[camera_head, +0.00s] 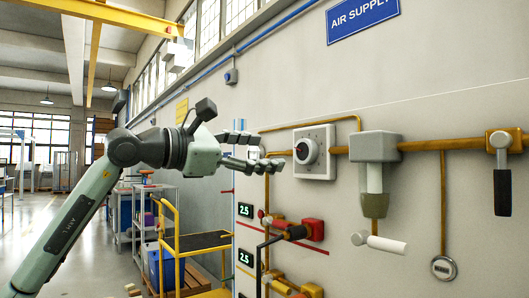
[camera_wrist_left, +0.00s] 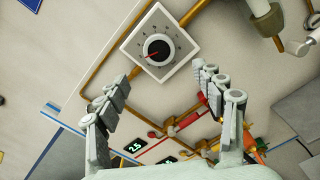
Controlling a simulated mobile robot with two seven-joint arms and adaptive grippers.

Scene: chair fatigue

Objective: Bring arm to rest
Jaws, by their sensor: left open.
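My left arm comes in from the left in the head view, with its gripper (camera_head: 262,152) raised beside the wall. A square white plate with a dial knob (camera_head: 306,151) is on the wall, just right of the fingertips. The left wrist view shows my left gripper (camera_wrist_left: 158,92) with its two fingers spread apart and nothing between them. The dial (camera_wrist_left: 158,50) lies beyond the fingertips there, its black centre and red pointer facing the camera. The fingers look apart from the dial. My right gripper is not in view.
An orange pipe (camera_head: 440,145) runs along the wall with a grey filter unit (camera_head: 375,146) and a black-handled valve (camera_head: 502,190). Red valves (camera_head: 312,229) sit lower, near 2.5 displays (camera_head: 245,210). A yellow cart (camera_head: 195,242) and shelves stand behind. Open floor (camera_head: 95,250) lies at left.

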